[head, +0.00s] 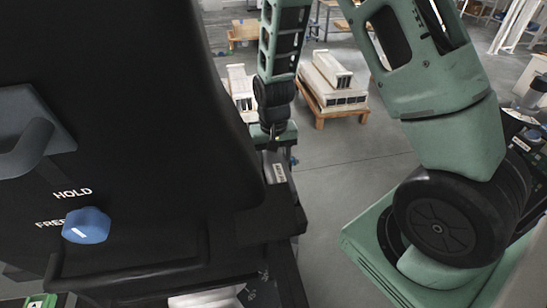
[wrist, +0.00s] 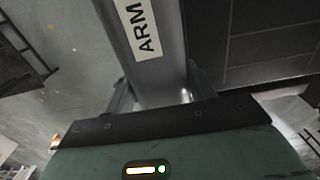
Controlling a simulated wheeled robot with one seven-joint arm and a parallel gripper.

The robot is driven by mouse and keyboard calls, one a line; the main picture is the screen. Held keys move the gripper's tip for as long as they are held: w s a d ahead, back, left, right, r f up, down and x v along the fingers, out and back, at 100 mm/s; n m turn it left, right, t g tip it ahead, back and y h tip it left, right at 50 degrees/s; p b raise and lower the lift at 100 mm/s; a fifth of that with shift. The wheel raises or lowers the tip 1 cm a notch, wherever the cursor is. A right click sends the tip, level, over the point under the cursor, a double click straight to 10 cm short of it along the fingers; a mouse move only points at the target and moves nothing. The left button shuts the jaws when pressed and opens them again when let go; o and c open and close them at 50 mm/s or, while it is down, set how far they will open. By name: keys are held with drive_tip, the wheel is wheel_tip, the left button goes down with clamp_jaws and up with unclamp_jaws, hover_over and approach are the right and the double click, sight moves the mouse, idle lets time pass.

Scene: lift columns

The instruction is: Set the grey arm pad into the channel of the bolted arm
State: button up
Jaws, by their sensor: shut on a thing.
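The grey arm pad (wrist: 171,62) carries a white label reading "ARM" in the wrist view. Its upper end runs out of that picture. My gripper (wrist: 163,97) is shut on the pad's near end, one finger on each side. In the head view my gripper (head: 274,138) is at the middle, beyond the tall black housing, and the labelled pad (head: 277,171) shows just below it. A dark bar (head: 287,262) runs down from there along the housing's right side. It may be the bolted arm, but its channel and bolts cannot be made out.
The black housing (head: 120,130) fills the left, with a blue knob (head: 86,225) beside the words HOLD and FREE. A dark panelled surface (wrist: 270,45) lies right of the pad in the wrist view. Pallets with white parts (head: 333,85) stand behind. Floor (head: 340,165) is open between.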

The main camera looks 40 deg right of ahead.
idle(0.3)
drive_tip(key=o, duration=1.8)
drive_tip(key=shift+f, duration=0.1)
drive_tip(key=shift+r+p, duration=0.85)
drive_tip(key=shift+r, duration=0.25)
drive_tip(key=shift+r+p, duration=2.1)
drive_tip(key=shift+r, duration=0.4)
